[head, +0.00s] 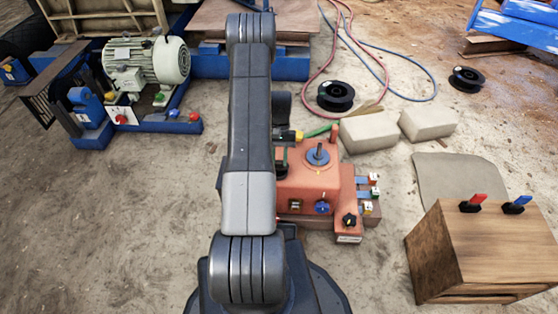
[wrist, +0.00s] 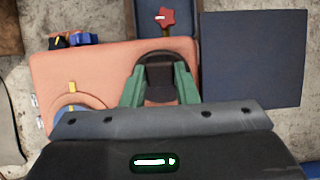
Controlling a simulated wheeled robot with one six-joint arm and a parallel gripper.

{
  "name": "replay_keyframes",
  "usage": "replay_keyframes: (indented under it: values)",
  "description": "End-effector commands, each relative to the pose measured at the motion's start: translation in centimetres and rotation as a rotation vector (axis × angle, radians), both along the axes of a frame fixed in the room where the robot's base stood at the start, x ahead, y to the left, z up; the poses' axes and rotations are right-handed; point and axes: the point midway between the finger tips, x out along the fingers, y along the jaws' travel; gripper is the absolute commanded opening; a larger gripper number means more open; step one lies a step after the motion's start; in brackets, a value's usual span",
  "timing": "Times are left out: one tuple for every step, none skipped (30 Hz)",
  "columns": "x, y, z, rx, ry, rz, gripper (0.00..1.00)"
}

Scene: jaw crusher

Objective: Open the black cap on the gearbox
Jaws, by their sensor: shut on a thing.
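The orange-red gearbox (head: 305,183) stands on the ground in the middle of the head view, partly behind my arm. Its top face (wrist: 85,72) fills the left and middle of the wrist view. The black cap (wrist: 160,68) sits at the right part of this face. My gripper (wrist: 160,88) is shut on the black cap, with one green finger on its left side and one on its right. In the head view my arm hides most of the gripper and the cap.
A blue round piece (head: 318,155) sits on the gearbox top, with a blue knob (head: 322,207) and a black knob (head: 349,220) in front. A red star-shaped knob (wrist: 166,19) is beyond the cap. A wooden box (head: 480,250) stands at right; bare ground lies left.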

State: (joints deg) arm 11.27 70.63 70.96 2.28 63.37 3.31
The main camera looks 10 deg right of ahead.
Motion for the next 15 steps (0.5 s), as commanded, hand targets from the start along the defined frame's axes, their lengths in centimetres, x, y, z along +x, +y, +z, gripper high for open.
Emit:
replay_keyframes:
  values:
    - [0.4,-0.1,0.1,0.011,0.035,0.000,0.00]
    - [0.6,-0.2,0.1,0.018,0.059,0.000,0.00]
    - [0.8,-0.2,0.2,0.027,0.091,0.000,0.00]
    - [1.0,-0.3,0.2,0.034,0.114,0.000,0.00]
    - [1.2,-0.3,0.2,0.040,0.136,0.000,0.00]
    - [1.4,-0.4,0.3,0.049,0.166,0.000,0.00]
    - [1.5,-0.4,0.3,0.055,0.189,0.000,0.00]
    - [1.6,-0.5,0.3,0.061,0.210,0.000,0.00]
    - [1.8,-0.5,0.4,0.068,0.236,0.001,0.00]
    - [2.0,-0.5,0.4,0.074,0.256,0.001,0.00]
    - [2.1,-0.6,0.4,0.080,0.276,0.001,0.00]
    - [2.3,-0.6,0.4,0.087,0.300,0.001,0.00]
    - [2.4,-0.7,0.5,0.091,0.316,0.001,0.00]
    - [2.5,-0.7,0.5,0.096,0.332,0.001,0.00]
    - [2.6,-0.7,0.5,0.102,0.353,0.001,0.00]
